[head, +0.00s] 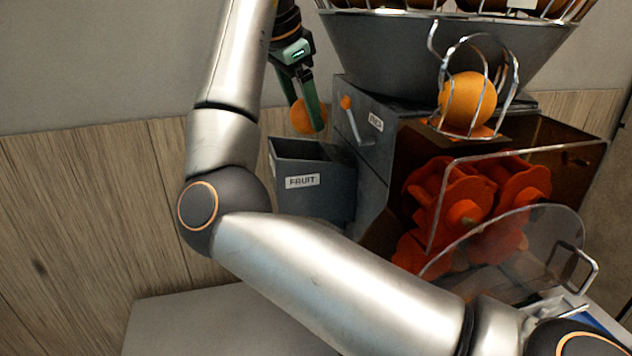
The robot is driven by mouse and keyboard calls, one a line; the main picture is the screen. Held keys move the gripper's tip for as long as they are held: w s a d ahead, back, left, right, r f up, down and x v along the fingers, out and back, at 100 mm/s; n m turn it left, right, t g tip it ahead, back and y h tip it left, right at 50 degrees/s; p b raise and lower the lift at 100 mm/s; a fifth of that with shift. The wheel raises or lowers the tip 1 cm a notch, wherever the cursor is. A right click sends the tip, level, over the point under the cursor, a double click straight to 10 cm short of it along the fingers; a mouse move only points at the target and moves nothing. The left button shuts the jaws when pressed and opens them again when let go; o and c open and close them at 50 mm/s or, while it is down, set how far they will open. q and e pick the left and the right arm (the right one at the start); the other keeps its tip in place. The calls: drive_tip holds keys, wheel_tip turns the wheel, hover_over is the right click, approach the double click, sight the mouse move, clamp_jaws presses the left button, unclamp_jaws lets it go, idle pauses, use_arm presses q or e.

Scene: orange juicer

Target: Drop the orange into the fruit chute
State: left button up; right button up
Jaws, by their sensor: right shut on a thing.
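My right gripper (308,112) points down at the top of the head view, with its green-lit fingers shut on an orange (301,121). The orange is partly hidden by the fingers. It hangs just above the open top of the grey fruit chute (318,208), a box labelled "FRUIT" on the left side of the juicer. The orange appears over the chute's opening, but its exact depth over it is hard to tell. My left gripper is not in view.
The juicer (388,148) stands right of the chute, with an orange-knobbed lever (346,103) close to the gripper. A wire cage (511,85) holds another orange (467,99). A hopper basket (440,50) is above. The grey counter (190,325) is bare at lower left.

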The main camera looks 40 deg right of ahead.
sight(303, 130)
drive_tip(key=shift+f, duration=2.15)
drive_tip(key=o, duration=1.3)
drive_tip(key=v, duration=1.2)
drive_tip(key=shift+s+a+r, duration=0.1)
drive_tip(key=shift+a+r, duration=0.05)
drive_tip(key=shift+r, duration=0.05)
